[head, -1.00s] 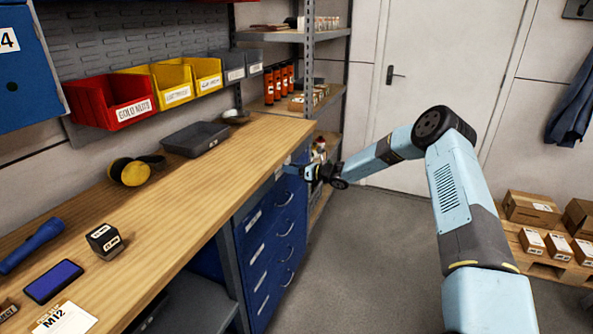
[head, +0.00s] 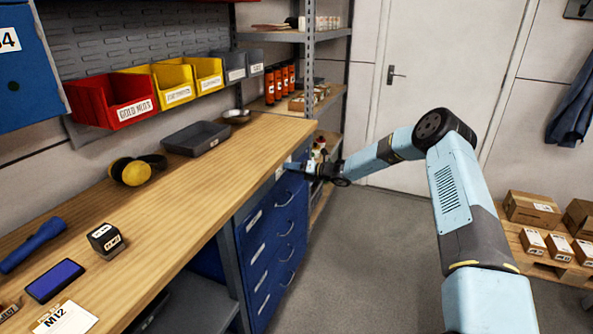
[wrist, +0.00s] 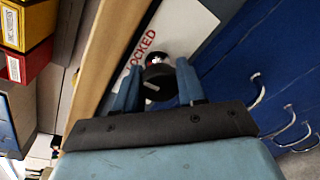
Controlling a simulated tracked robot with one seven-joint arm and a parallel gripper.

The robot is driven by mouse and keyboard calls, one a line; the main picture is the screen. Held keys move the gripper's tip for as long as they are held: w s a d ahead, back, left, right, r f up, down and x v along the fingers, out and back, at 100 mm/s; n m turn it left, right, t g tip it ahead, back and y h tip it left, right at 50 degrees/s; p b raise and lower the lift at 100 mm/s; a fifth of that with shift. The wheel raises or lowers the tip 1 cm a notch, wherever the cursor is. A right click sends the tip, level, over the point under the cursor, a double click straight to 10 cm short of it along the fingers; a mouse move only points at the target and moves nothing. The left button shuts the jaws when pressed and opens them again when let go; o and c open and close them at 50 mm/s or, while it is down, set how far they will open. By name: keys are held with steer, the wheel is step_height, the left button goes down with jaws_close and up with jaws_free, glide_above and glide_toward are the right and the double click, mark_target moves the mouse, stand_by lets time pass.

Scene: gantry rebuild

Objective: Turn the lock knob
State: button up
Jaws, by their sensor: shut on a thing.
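In the head view my gripper (head: 306,171) is at the far end of the bench, by the top of the blue drawer cabinet (head: 268,250). The knob is too small to make out there.
The wooden bench top (head: 190,210) runs just left of my gripper. A grey tray (head: 196,138) and yellow ear defenders (head: 132,171) lie on it. Blue drawers with handles are below. A shelf rack (head: 312,60) stands behind.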

steer(key=shift+s+a+f, duration=0.1)
steer(key=shift+s+a, duration=0.05)
steer(key=shift+a, duration=0.1)
steer(key=o, duration=0.8)
steer(key=shift+c, duration=0.2)
steer(key=shift+d, duration=0.15)
steer(key=shift+d, duration=0.1)
steer(key=v, duration=1.3)
steer(key=shift+d, duration=0.3)
